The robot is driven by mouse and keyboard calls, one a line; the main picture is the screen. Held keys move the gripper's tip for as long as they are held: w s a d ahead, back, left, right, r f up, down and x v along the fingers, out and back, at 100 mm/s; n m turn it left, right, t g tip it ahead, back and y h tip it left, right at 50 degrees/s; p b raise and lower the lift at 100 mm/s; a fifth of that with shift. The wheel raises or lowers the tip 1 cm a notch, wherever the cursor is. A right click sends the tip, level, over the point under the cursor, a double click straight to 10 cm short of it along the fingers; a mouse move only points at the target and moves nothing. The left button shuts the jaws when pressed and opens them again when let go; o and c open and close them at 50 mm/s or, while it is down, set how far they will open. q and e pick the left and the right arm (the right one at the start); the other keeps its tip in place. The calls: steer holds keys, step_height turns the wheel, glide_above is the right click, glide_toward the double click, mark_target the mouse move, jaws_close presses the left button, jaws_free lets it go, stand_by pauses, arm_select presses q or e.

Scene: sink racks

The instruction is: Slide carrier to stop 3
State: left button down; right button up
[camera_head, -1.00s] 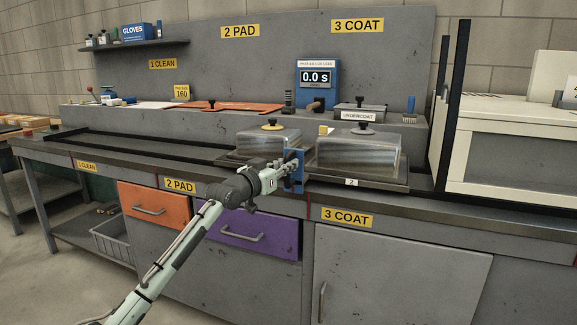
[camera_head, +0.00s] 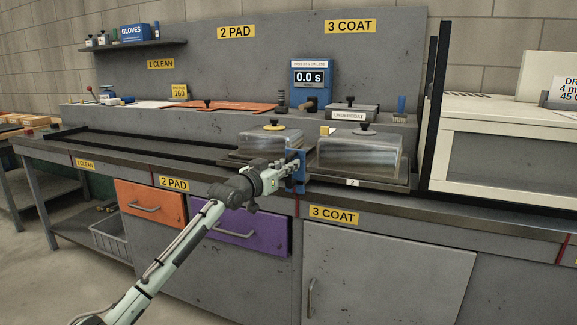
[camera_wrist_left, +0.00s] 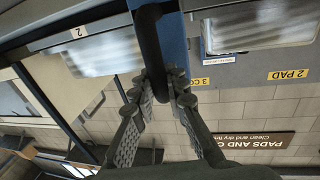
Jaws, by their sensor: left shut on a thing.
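A blue bracket (camera_head: 302,166) stands at the carrier's front, between the covers. My left gripper (camera_head: 291,167) is shut on the dark handle (camera_wrist_left: 149,40) of this bracket. In the left wrist view the fingers (camera_wrist_left: 161,86) sit around the handle. My right gripper is not in view.
A dark track (camera_head: 120,143) runs along the bench to the left. The "3 COAT" label (camera_head: 334,214) is on the bench front, below the carrier. A red mark (camera_head: 565,248) is on the bench front at far right. A white cabinet (camera_head: 500,150) stands behind the right end.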

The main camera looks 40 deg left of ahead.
arm_select(q)
steer(key=c, duration=1.5)
jaws_free()
steer(key=s, duration=1.2)
steer(key=shift+d, duration=0.25)
steer(key=s+d+f+g, duration=0.2)
steer(key=f, duration=0.8)
steer(key=s+d+f+g, duration=0.2)
steer(key=f+g, duration=0.1)
steer(key=f, duration=0.7)
steer(key=s+d+f+g, duration=0.2)
steer(key=s+f, duration=0.1)
steer(key=f, duration=0.7)
steer(key=s+d+f+m+g, duration=0.1)
steer(key=s+d+f+g, duration=0.3)
steer(key=s+d+f, duration=0.3)
steer(key=s+d+f+m+g, duration=0.1)
steer(key=s+d+f+g, duration=0.3)
steer(key=s+d+f, duration=0.4)
steer(key=s+f, duration=0.6)
steer(key=f, duration=0.1)
steer(key=shift+s+f+y, duration=0.15)
steer(key=shift+s+y, duration=0.15)
steer(key=shift+s, duration=0.1)
